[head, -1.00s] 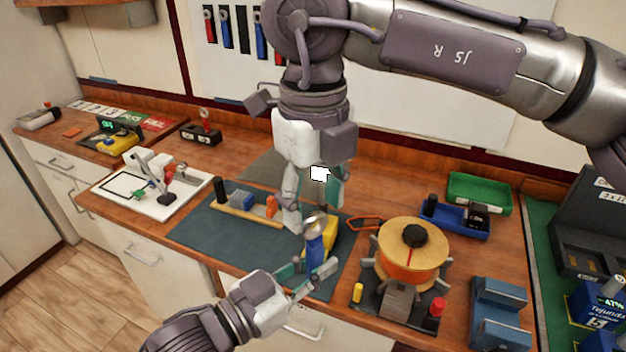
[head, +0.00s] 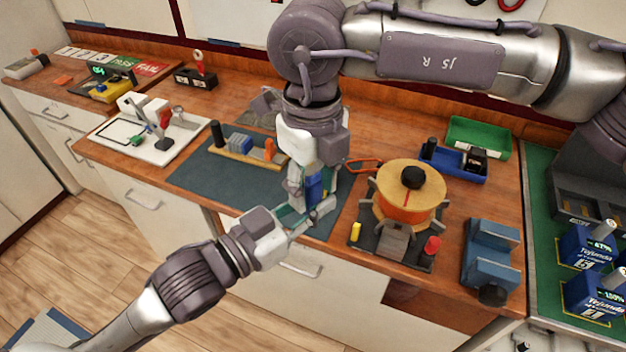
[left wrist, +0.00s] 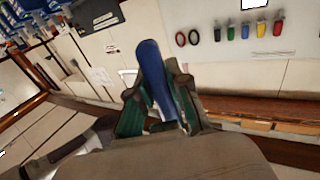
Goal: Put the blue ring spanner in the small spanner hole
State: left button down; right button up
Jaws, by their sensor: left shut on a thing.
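The blue ring spanner (head: 316,187) is mostly hidden among my grippers in the head view. In the left wrist view its blue handle (left wrist: 154,80) stands up between the teal fingers of my left gripper (left wrist: 156,115), which is shut on it. In the head view my left gripper (head: 305,215) is low over the front edge of the dark mat. My right gripper (head: 311,190) points down from above, its fingers around or in front of the blue handle; whether they touch it is hidden. I cannot make out the small spanner hole.
On the wall in the left wrist view hang coloured-handled tools (left wrist: 262,29). On the counter, an orange spool (head: 408,210) stands right of my grippers and a wooden strip with blocks (head: 238,160) lies left on the dark mat (head: 205,178). A green tray (head: 480,135) is behind.

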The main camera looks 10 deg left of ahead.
grip_shut()
pick_arm(q)
jog(key=c, duration=1)
grip_release()
jog(key=shift+c, duration=0.2)
